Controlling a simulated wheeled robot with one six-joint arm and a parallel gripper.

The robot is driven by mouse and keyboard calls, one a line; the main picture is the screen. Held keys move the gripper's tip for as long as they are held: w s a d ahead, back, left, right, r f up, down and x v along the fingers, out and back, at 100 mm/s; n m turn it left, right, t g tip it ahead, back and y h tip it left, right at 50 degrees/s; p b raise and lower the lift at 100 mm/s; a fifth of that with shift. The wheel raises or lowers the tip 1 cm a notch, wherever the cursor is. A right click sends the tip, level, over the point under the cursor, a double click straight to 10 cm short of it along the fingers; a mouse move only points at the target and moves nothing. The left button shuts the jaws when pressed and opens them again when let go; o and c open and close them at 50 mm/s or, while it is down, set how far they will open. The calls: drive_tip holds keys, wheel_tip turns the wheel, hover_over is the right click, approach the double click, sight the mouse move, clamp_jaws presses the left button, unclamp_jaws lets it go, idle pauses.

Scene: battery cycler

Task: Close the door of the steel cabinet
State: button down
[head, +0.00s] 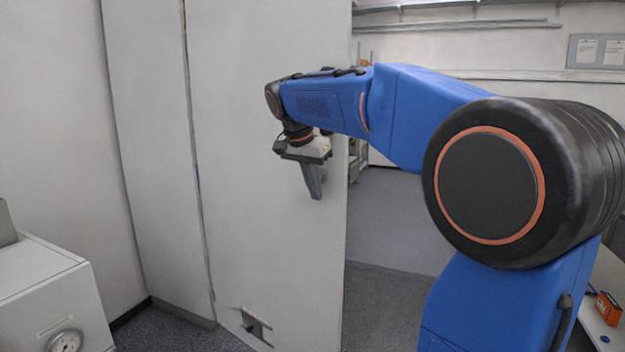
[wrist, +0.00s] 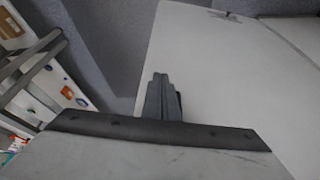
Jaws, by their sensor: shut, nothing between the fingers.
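The steel cabinet (head: 150,150) is a tall pale grey-white body left of centre in the head view. Its door (head: 240,200) is a wide flat panel joined along a dark vertical seam, with its free edge near the picture's middle. A dark handle or latch (head: 257,325) shows low on the panel. My gripper (head: 317,196) hangs in front of the door near its free edge, fingers pointing down. In the wrist view the shut, empty fingers (wrist: 160,78) lie beside the pale door face (wrist: 225,80). I cannot tell whether they touch it.
A white box with a round dial (head: 50,295) stands at the lower left. Open grey floor (head: 395,220) lies right of the door. A pale table (head: 608,275) with a small orange item (head: 607,308) is at the right edge. A noticeboard (head: 597,51) hangs on the back wall.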

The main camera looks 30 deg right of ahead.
sight(327, 197)
drive_tip(key=d+f, duration=0.1)
drive_tip(key=w+d+f, duration=0.1)
drive_tip(key=d+f, duration=0.1)
drive_tip(key=f, duration=0.1)
drive_tip(key=shift+w+d, duration=0.3)
drive_tip(key=shift+d, duration=0.1)
drive_tip(key=shift+w+d, duration=0.3)
drive_tip(key=shift+d, duration=0.35)
drive_tip(key=shift+d, duration=0.1)
